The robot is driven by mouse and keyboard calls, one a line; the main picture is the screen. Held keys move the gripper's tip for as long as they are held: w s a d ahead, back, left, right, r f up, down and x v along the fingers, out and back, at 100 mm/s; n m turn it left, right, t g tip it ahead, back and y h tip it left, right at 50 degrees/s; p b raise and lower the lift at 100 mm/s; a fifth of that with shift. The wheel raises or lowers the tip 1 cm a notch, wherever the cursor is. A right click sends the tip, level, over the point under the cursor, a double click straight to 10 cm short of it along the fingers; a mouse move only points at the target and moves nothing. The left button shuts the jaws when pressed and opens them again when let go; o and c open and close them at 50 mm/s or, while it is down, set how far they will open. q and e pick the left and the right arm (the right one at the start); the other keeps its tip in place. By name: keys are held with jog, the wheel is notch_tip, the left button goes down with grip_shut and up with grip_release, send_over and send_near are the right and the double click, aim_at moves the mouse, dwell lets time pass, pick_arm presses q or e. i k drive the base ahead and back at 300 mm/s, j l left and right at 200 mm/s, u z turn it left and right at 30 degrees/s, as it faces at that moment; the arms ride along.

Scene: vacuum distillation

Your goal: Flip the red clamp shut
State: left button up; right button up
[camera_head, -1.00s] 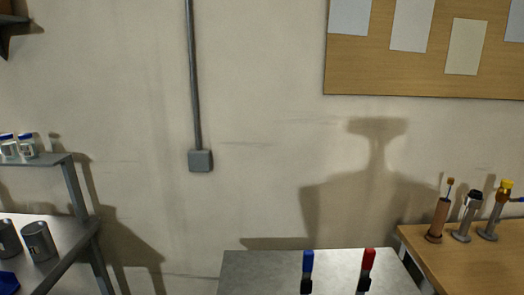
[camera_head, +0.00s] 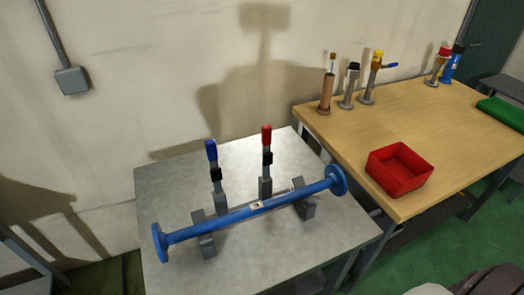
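The red clamp (camera_head: 266,150) stands on the grey metal table (camera_head: 160,190), its red-tipped handle pointing straight up. The blue clamp (camera_head: 213,165) stands to its left, its handle also up and leaning slightly left. A blue pipe (camera_head: 240,214) with a round flange at each end lies across two grey support blocks in front of the clamps. A small pale label with a dark mark sits on the middle of the pipe. Neither of my grippers shows in the head view. A dark rounded shape at the bottom right corner is too cut off to identify.
A wooden table (camera_head: 440,120) adjoins on the right. It carries a red open bin (camera_head: 399,169) near its front edge, several upright fittings along the back and a green object (camera_head: 502,111). A wall with a grey box (camera_head: 72,81) stands behind. The grey table's front is mostly bare.

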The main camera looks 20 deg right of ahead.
aim_at(266, 130)
jog(key=l+u, duration=0.2)
jog(key=l, duration=0.5)
jog(key=l+u, duration=0.2)
jog(key=l, duration=0.45)
jog(key=k, duration=0.1)
